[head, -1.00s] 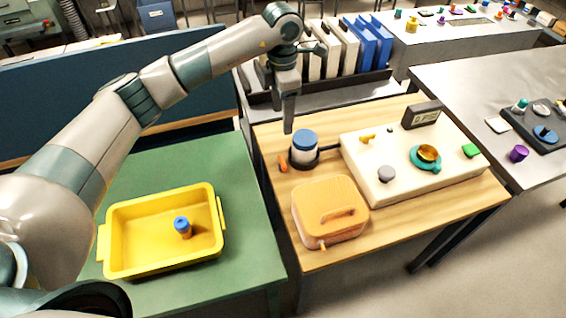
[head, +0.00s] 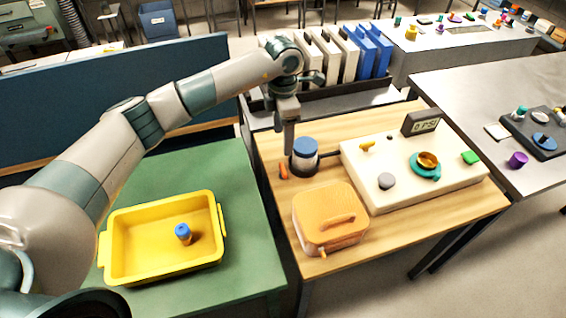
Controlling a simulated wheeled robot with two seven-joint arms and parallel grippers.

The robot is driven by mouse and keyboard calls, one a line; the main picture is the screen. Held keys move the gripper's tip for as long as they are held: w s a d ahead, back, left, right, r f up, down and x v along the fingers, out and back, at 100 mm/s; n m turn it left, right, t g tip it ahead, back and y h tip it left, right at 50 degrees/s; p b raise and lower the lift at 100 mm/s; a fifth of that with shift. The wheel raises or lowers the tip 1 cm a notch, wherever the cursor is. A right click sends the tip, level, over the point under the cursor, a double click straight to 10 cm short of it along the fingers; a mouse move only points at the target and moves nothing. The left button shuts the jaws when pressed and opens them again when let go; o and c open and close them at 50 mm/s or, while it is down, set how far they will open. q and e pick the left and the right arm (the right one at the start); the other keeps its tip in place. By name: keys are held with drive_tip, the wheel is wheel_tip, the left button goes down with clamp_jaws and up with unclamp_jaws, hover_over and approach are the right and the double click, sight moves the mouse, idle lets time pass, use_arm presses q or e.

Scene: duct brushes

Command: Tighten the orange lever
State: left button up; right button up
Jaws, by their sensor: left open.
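The orange lever (head: 283,172) is small and sits at the left edge of the wooden table, beside the black holder (head: 303,171) around the base of a clear jar with a blue lid (head: 305,147). My left gripper (head: 289,152) points straight down just behind and above the lever, close to the jar's left side. It is open and appears empty; I cannot tell whether it touches the jar. My right gripper is not in view.
An orange box with a handle (head: 329,219) stands in front of the jar. A cream panel (head: 399,194) with knobs and a small display (head: 421,122) lies to the right. A yellow tray (head: 120,230) holding a small blue-capped bottle (head: 183,233) is on the green table (head: 228,175).

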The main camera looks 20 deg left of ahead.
sight(283, 168)
use_arm(q)
wheel_tip(283, 168, down, 13)
drive_tip(key=p, duration=0.3)
drive_tip(key=shift+f+p, duration=0.1)
drive_tip(key=shift+p, duration=0.3)
drive_tip(key=c, duration=1)
